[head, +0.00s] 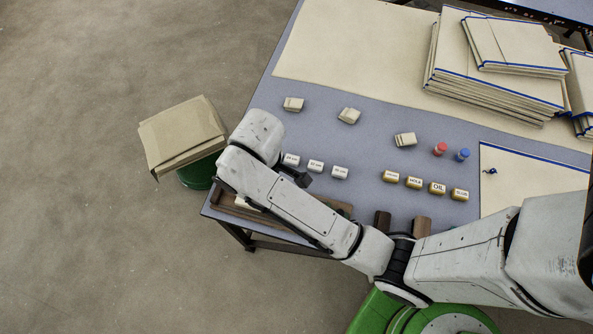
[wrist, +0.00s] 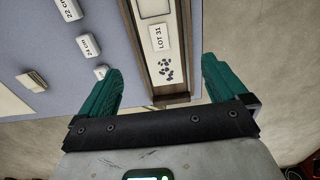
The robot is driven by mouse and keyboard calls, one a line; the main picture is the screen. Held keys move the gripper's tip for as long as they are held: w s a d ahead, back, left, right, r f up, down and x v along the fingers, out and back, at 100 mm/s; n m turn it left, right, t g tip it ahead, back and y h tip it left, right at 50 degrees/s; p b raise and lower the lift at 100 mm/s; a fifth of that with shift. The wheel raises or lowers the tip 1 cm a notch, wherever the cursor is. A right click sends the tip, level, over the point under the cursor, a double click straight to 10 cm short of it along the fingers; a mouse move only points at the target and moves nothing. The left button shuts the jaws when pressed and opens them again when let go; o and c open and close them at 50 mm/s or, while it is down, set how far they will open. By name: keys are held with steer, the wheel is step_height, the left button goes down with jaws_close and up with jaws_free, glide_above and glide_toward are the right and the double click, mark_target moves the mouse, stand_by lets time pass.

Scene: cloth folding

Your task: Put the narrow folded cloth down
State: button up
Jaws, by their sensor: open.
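My gripper (wrist: 160,78) is open, with its two teal fingers spread and nothing held between them. It is over a brown wooden tray (wrist: 185,45). A narrow pale strip (wrist: 152,28) lies in the tray, with a "LOT 31" label and dark spots on it. I cannot tell whether this strip is the narrow folded cloth.
White size blocks (head: 315,166) and gold labelled blocks (head: 437,187) stand on the blue-grey table. Red (head: 440,149) and blue (head: 462,155) pieces stand nearby. Stacked folded cloths (head: 490,80) fill the upper right. A beige folded pile (head: 180,133) rests on a green stand (head: 197,174).

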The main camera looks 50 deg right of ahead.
steer(key=s+d+m+t, duration=0.1)
steer(key=s+d+m, duration=0.4)
steer(key=s, duration=1)
steer(key=d, duration=0.3)
steer(key=shift+r, duration=0.15)
